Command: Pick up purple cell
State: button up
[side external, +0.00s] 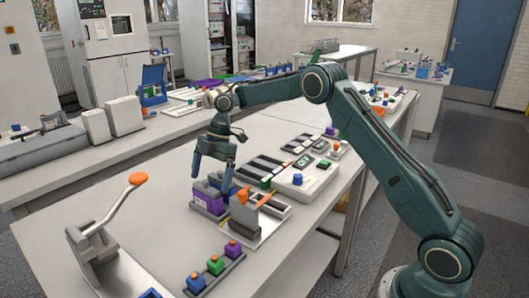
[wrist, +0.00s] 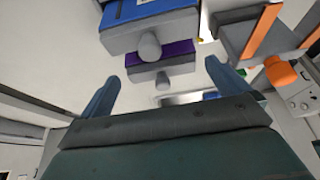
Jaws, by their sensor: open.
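A purple cell (side external: 208,197) with a grey top and base stands on the bench below my gripper (side external: 211,181). In the wrist view the purple cell (wrist: 170,48) shows its grey top and round grey knob between my two blue fingers (wrist: 163,74). My gripper is open and points down, with nothing held. A blue cell of the same shape (wrist: 150,12) is beside the purple one in the wrist view. In the side view my fingers partly hide the cells, and I cannot tell whether a finger touches the purple one.
A grey fixture with an orange lever (side external: 241,212) stands close at the right of the cells. A lever press with an orange knob (side external: 137,179) is at the front left. A tray of small coloured pieces (side external: 216,272) lies in front.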

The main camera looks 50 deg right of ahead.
aim_at(206, 192)
jog(key=shift+x, duration=2.75)
jog(key=c, duration=0.9)
jog(key=shift+r, duration=0.1)
jog(key=shift+c, duration=0.6)
jog(key=shift+r, duration=0.1)
jog(key=shift+r, duration=4.9)
jog(key=shift+r, duration=0.1)
